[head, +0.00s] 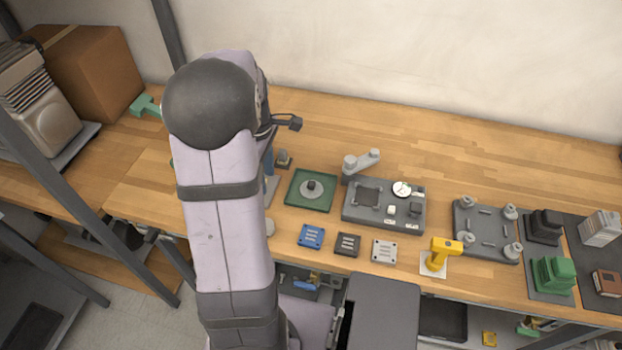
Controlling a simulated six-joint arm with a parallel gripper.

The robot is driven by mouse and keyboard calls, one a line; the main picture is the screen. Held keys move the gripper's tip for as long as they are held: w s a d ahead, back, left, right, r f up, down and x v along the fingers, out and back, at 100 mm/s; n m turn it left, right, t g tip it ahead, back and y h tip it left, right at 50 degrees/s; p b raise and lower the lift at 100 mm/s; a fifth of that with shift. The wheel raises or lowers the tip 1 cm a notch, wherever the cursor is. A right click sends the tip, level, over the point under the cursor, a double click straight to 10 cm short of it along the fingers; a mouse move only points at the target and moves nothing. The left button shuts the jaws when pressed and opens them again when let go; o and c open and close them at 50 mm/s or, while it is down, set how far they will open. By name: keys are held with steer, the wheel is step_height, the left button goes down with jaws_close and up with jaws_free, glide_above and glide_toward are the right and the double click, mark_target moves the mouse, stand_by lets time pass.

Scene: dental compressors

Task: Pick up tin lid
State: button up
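I cannot pick out the tin lid with certainty. A small grey rounded piece (269,228) shows at the right edge of my arm, near the front of the bench, and the arm hides part of it. A grey disc with a dark knob (311,187) sits on a green square tray (318,204) to the right of my arm. My arm stands upright in the middle left and hides the bench behind it. My gripper's fingers are hidden behind the arm, so what they hold does not show.
The wooden bench (450,145) is clear along the back. A grey fixture with a dial (378,222), small square plates (348,245), a yellow tool (437,257) and a grey plate with posts (487,242) fill the front right. A cardboard box (95,70) stands at left.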

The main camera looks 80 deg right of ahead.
steer(key=r+p, duration=0.2)
glide_above(312, 183)
steer(key=shift+w+a+f, duration=0.1)
steer(key=shift+a+f, duration=0.05)
steer(key=shift+a, duration=0.2)
steer(key=shift+d+f+p, duration=0.15)
steer(key=shift+f+p, duration=0.55)
steer(key=shift+f, duration=1.15)
steer(key=shift+d+f+p, duration=0.15)
steer(key=shift+f+p, duration=0.5)
steer(key=shift+f, duration=1.15)
steer(key=shift+c, duration=0.6)
jaws_close()
